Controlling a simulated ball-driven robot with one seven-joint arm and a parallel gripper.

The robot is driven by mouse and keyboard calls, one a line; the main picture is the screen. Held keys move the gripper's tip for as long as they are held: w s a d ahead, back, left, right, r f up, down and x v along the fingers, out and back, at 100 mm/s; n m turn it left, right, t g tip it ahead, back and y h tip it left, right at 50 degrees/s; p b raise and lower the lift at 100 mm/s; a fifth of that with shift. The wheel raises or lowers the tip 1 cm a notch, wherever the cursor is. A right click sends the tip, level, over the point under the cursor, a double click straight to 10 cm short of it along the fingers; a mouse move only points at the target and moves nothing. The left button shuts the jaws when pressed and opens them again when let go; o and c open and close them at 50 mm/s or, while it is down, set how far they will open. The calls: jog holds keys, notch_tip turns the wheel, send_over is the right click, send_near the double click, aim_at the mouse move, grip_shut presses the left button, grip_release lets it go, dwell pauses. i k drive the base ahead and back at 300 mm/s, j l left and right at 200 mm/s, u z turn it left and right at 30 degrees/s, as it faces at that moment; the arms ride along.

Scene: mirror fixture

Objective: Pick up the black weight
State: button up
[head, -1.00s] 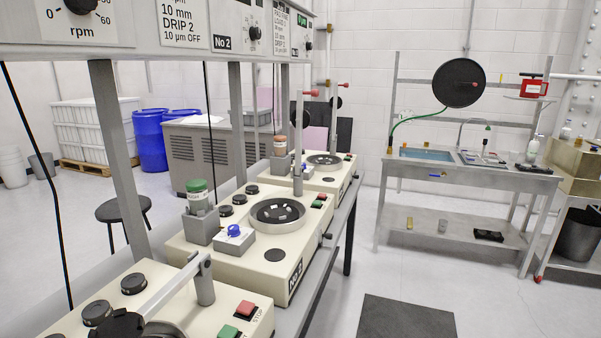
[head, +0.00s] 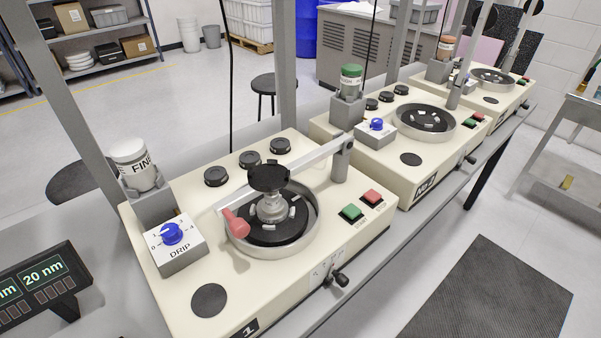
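Several round black pieces that could be the black weight show in the head view; I cannot tell which one is meant. Three short black cylinders stand in a row along that machine's back edge: left (head: 215,176), middle (head: 249,159) and right (head: 280,146). Similar black pieces (head: 386,97) stand on the second machine. My gripper is not in view.
A red handle (head: 235,222) juts out beside the plate. A drip box (head: 174,246) and a bottle marked FINE (head: 135,165) stand at the machine's left. Grey uprights (head: 280,70) rise behind the machines. A dark floor mat (head: 490,300) lies at right.

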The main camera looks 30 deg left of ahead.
aim_at(216, 175)
jog(key=u, duration=1.3)
